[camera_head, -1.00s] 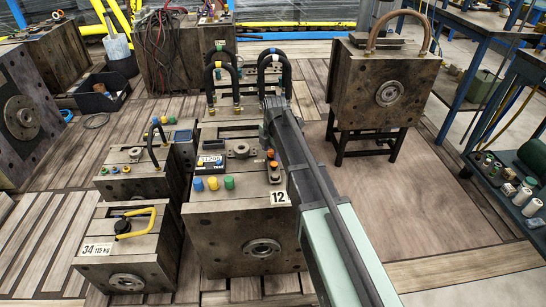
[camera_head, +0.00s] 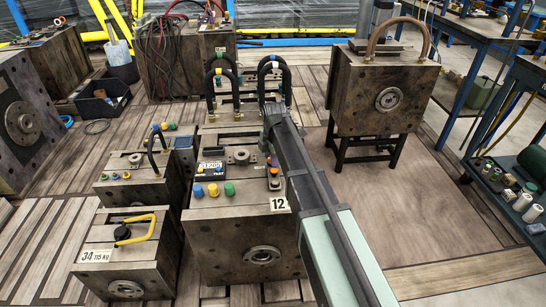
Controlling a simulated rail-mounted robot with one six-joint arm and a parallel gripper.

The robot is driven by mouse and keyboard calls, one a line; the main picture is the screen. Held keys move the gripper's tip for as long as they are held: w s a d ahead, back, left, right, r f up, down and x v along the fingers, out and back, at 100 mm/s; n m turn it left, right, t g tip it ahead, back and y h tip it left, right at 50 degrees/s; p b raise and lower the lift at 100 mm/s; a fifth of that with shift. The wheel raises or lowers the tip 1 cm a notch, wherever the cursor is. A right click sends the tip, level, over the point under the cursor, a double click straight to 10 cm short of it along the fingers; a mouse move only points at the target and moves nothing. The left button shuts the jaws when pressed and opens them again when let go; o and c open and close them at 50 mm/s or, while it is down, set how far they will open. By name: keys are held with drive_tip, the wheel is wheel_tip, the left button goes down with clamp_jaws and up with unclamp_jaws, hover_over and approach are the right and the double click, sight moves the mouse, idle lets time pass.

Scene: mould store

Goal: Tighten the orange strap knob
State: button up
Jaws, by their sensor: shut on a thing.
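The orange strap knob (camera_head: 268,159) shows as a small patch on top of the mould block marked 12 (camera_head: 225,240), right of its middle. My gripper (camera_head: 265,146) is at the end of the arm, over this knob, and is shut on it. The fingers are small and dark and partly hidden by my own arm, so their exact hold is hard to see. The strap itself cannot be made out.
Blue, yellow and green knobs (camera_head: 213,190), a labelled black box (camera_head: 210,171) and a round fitting (camera_head: 238,156) share the block's top. Tall black hoop handles (camera_head: 220,70) stand behind. Block 34 (camera_head: 120,265) is at left. A stand-mounted mould (camera_head: 365,95) is at right, with bare floor before it.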

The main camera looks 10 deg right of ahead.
drive_tip(key=m, duration=1.3)
drive_tip(key=shift+s+a+m+h, duration=0.1)
drive_tip(key=shift+m+h, duration=0.2)
drive_tip(key=m, duration=0.9)
drive_tip(key=shift+a+g, duration=0.1)
drive_tip(key=shift+g, duration=0.2)
drive_tip(key=m, duration=0.4)
drive_tip(key=shift+m, duration=0.3)
drive_tip(key=m, duration=0.4)
drive_tip(key=shift+m+g, duration=0.3)
drive_tip(key=shift+m, duration=1.6)
